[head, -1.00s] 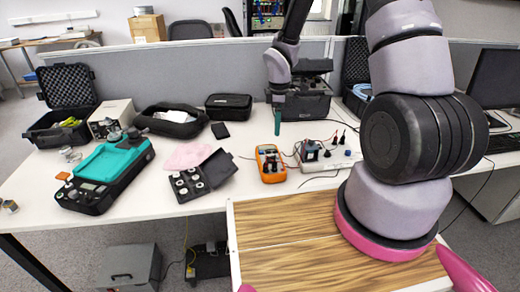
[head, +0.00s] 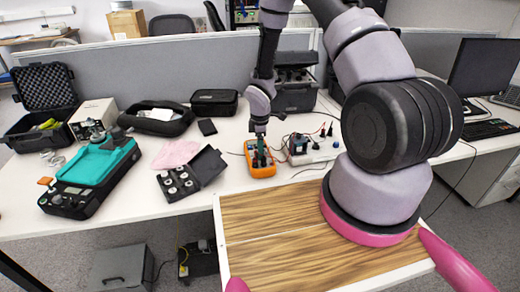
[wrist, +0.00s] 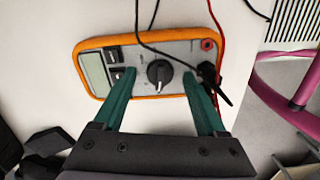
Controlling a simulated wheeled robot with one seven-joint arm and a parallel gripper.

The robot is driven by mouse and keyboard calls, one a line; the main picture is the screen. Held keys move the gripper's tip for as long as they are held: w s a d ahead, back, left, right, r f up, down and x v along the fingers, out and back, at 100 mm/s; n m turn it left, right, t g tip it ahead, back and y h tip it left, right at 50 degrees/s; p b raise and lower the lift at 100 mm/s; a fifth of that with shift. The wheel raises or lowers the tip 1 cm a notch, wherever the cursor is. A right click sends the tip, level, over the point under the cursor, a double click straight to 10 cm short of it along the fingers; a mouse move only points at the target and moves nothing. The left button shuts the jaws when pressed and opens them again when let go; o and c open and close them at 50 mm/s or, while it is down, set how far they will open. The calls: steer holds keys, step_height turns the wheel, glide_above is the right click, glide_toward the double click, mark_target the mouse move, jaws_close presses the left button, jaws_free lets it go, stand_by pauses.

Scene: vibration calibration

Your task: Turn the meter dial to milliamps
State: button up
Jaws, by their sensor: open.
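The orange multimeter (head: 262,170) lies on the white table in the head view, partly hidden by my gripper (head: 260,152) above it. In the wrist view the meter (wrist: 150,40) shows its grey face, a display (wrist: 94,72) on the left and a black dial (wrist: 159,73) in the middle with a light pointer mark. My gripper's green fingers (wrist: 158,88) are open, one on each side of the dial and apart from it. I cannot read the dial's scale. The right finger is close to the black probe plug (wrist: 208,74).
An open black case of weights (head: 190,175) lies left of the meter. A small dark device (head: 298,145) stands to its right. Clear white table lies in front of the meter.

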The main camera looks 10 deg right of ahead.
jaws_close()
steer(key=shift+m, duration=0.3)
steer(key=m, duration=0.3)
steer(key=shift+m, duration=2.1)
jaws_free()
